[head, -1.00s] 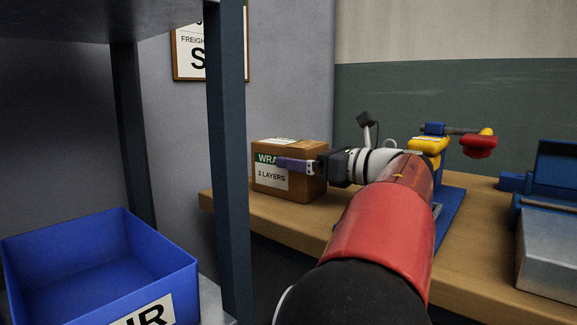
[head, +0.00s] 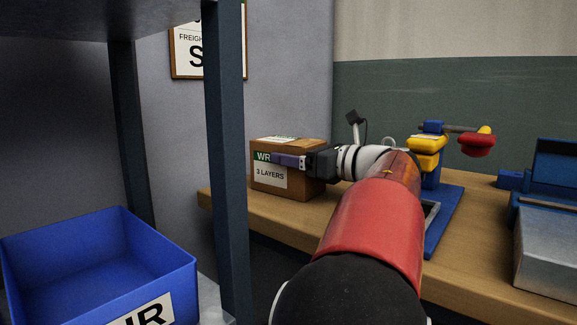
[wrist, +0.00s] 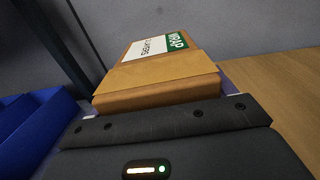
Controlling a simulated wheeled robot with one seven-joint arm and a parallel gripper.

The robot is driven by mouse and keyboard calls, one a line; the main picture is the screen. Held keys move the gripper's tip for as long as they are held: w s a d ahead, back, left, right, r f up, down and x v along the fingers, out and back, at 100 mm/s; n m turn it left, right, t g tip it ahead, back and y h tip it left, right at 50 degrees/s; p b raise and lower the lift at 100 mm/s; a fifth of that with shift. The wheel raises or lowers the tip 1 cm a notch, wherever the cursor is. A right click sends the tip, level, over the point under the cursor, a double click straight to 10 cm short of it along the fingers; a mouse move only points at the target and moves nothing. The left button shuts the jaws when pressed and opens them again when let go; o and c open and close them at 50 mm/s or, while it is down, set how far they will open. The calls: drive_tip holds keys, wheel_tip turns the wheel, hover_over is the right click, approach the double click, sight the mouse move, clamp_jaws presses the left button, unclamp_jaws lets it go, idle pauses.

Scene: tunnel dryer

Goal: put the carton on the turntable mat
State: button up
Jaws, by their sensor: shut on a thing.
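The carton (head: 268,180) is a brown box with a white label reading "3 LAYERS" and a green band. It stands upright at the left end of the wooden bench. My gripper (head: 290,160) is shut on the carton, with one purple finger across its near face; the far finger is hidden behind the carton. In the wrist view the carton (wrist: 155,75) lies between the jaws, its label upside down. I cannot make out a turntable mat in either view.
The wooden bench (head: 480,255) holds a yellow and blue tool with a red knob (head: 428,150) on a blue base, and a blue and grey machine (head: 548,235) at the right. A dark post (head: 228,170) and a blue bin (head: 100,255) stand at the left.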

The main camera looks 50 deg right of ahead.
wheel_tip(320, 180, up, 18)
drive_tip(key=p, duration=0.4)
idle(0.3)
